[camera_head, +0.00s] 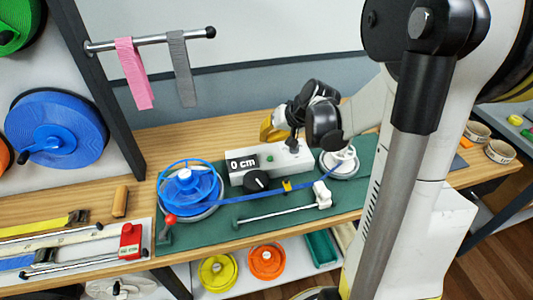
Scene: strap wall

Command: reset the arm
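My arm comes in from the right side of the head view and reaches over the back of the bench. My gripper (294,134) is at the arm's far end, dark with a yellow part on its left side. It is just above or behind the white measuring box (277,163), whose display reads "0 cm". I cannot tell whether it touches the box. Its fingertips are small and partly hidden, so its opening and any held thing are unclear.
A green mat (180,236) bears a blue reel (189,185), a blue strap (255,191) and a white reel (338,163). A rail (150,41) with a pink strap (133,72) and a grey strap (181,68) juts out at upper left. Tools (60,248) lie at lower left.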

